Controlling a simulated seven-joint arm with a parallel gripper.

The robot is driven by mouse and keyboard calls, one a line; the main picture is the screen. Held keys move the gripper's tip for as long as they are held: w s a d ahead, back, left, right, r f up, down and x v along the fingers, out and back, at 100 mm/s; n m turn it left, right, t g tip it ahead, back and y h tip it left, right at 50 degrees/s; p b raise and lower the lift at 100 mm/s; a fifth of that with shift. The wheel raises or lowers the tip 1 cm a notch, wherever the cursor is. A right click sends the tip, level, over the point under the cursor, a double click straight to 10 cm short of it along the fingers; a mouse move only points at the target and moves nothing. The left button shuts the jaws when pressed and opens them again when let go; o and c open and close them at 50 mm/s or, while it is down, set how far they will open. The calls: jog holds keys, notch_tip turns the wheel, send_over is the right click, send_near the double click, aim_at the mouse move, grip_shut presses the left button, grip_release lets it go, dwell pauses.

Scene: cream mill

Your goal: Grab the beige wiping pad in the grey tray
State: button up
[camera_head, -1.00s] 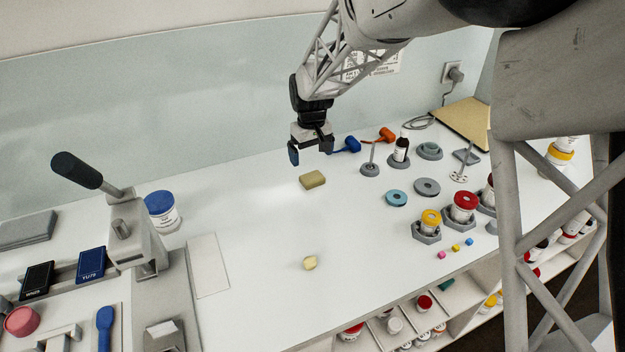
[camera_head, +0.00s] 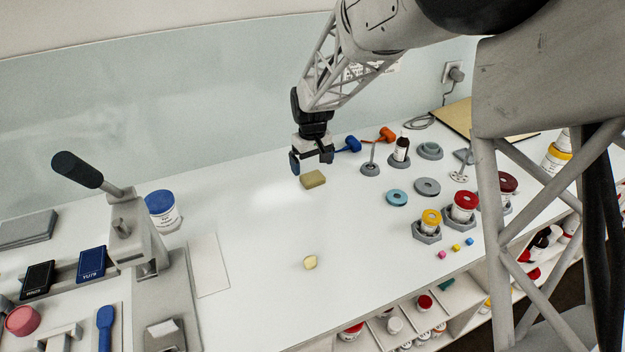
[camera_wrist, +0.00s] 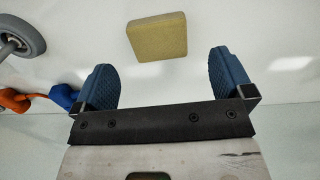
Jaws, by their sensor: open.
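The beige wiping pad (camera_head: 312,179) lies flat on the white bench top in the head view. No grey tray shows under it. In the wrist view the pad (camera_wrist: 157,37) lies ahead of and between the two blue fingers. My gripper (camera_head: 312,162) is open and empty, just above and behind the pad, apart from it. Its blue fingertips also show in the wrist view (camera_wrist: 165,72), spread wider than the pad.
A blue hammer-like tool (camera_head: 347,146) and an orange one (camera_head: 384,135) lie just right of my gripper. A small pale-yellow piece (camera_head: 310,262) lies in front.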

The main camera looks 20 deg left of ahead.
aim_at(312, 176)
jog(key=shift+f, duration=2.25)
jog(key=c, duration=1)
jog(key=shift+r, duration=0.2)
jog(key=shift+r, duration=0.5)
jog(key=shift+s+d+r, duration=0.15)
jog(key=shift+r, duration=0.45)
jog(key=shift+s+d+r, duration=0.1)
jog(key=shift+r, duration=0.45)
jog(key=s+d, duration=0.3)
jog(key=s, duration=0.1)
jog(key=s+d+r, duration=0.1)
jog(key=s+d, duration=0.2)
jog(key=s, duration=0.1)
jog(key=s+d, duration=0.2)
jog(key=s, duration=0.2)
jog(key=shift+s+d+r, duration=0.15)
jog(key=shift+s+d, duration=0.15)
jog(key=shift+d, duration=0.1)
